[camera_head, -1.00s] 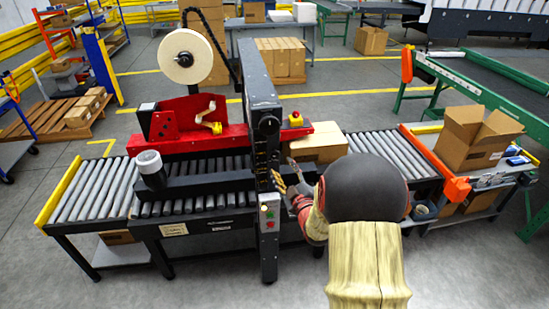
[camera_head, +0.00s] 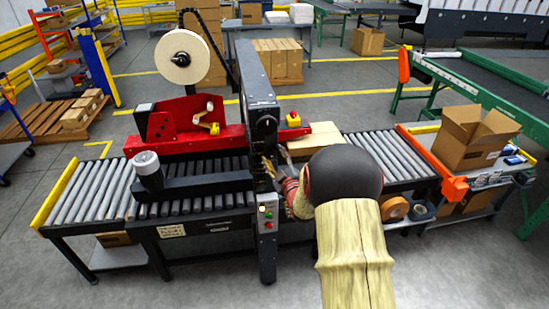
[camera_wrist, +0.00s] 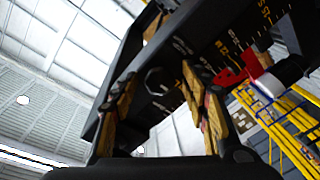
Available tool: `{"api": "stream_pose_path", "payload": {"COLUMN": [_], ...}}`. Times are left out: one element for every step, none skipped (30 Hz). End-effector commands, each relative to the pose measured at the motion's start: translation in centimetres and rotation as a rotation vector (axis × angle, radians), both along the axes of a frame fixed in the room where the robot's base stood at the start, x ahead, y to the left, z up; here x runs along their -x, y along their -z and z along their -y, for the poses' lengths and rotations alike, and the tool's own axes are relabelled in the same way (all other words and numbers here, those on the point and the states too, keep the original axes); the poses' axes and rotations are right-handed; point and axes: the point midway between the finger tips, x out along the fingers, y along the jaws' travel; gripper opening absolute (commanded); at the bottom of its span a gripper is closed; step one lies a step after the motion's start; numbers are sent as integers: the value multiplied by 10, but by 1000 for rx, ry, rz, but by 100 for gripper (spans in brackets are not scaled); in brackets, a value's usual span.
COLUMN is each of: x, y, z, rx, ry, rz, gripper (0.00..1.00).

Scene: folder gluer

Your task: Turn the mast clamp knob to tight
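The mast clamp knob (camera_wrist: 158,80) is a dark round knob on the black mast (camera_wrist: 205,48), which has scale marks. In the wrist view it appears between the two worn yellow-brown fingers of my gripper (camera_wrist: 160,98). The fingers are apart, one on each side of the knob in the picture. I cannot tell whether they touch it. In the head view a dark round part (camera_head: 266,126) shows on the mast (camera_head: 257,85), and my gripper (camera_head: 269,166) is close below it, partly hidden by my arm.
The red taping head (camera_head: 185,140) and roller conveyor (camera_head: 90,195) lie left of the mast. A cardboard box (camera_head: 320,138) lies behind my arm. A button panel (camera_head: 266,212) is low on the mast. An open carton (camera_head: 475,138) stands right.

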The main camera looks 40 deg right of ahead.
Motion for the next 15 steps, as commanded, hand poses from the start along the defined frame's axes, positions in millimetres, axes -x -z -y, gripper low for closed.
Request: {"api": "stream_pose_path", "payload": {"x": [0, 0, 0, 0, 0, 0, 0, 0, 0, 0, 0, 0, 0, 0, 0], "y": [0, 0, 0, 0, 0, 0, 0, 0, 0, 0, 0, 0, 0, 0, 0], "z": [0, 0, 0, 0, 0, 0, 0, 0, 0, 0, 0, 0, 0, 0, 0], "rx": [0, 0, 0, 0, 0, 0, 0, 0, 0, 0, 0, 0, 0, 0, 0], "ry": [0, 0, 0, 0, 0, 0, 0, 0, 0, 0, 0, 0, 0, 0, 0], "rz": [0, 0, 0, 0, 0, 0, 0, 0, 0, 0, 0, 0, 0, 0, 0], "gripper": [42, 41, 38, 37, 35, 33, 31, 29, 27, 25, 24, 21, 20, 18, 16]}}
